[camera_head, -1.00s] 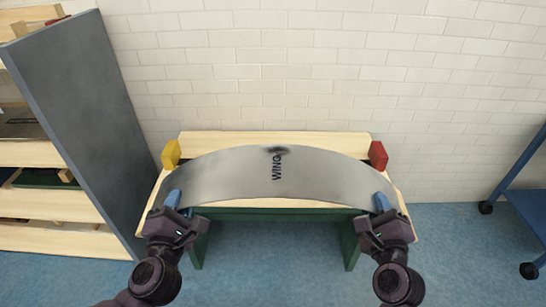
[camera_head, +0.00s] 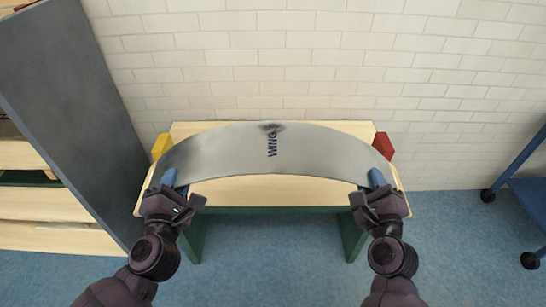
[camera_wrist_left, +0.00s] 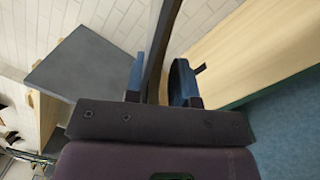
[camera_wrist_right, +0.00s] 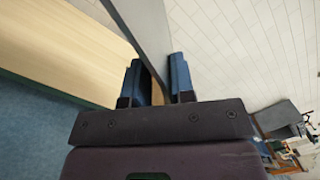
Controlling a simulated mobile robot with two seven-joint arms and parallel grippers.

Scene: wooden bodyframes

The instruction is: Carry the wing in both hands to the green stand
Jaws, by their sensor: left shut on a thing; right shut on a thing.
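The wing (camera_head: 230,150) is a long, curved grey metal panel marked "WING", with a dark smudge near its top middle. My left gripper (camera_head: 170,180) is shut on its left end, and my right gripper (camera_head: 376,180) is shut on its right end. The wing's edge shows between the blue fingers in the left wrist view (camera_wrist_left: 158,60) and the right wrist view (camera_wrist_right: 148,30). Behind and below it is the stand (camera_head: 270,192), with a pale wooden top and green legs (camera_head: 352,236). Whether the wing touches the stand cannot be told.
A yellow block (camera_head: 161,146) and a red block (camera_head: 383,146) stand at the stand's left and right ends. A grey panel (camera_head: 65,110) with wooden shelves (camera_head: 45,205) is at the left. A blue wheeled cart (camera_head: 530,195) is at the right. A white brick wall is behind.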

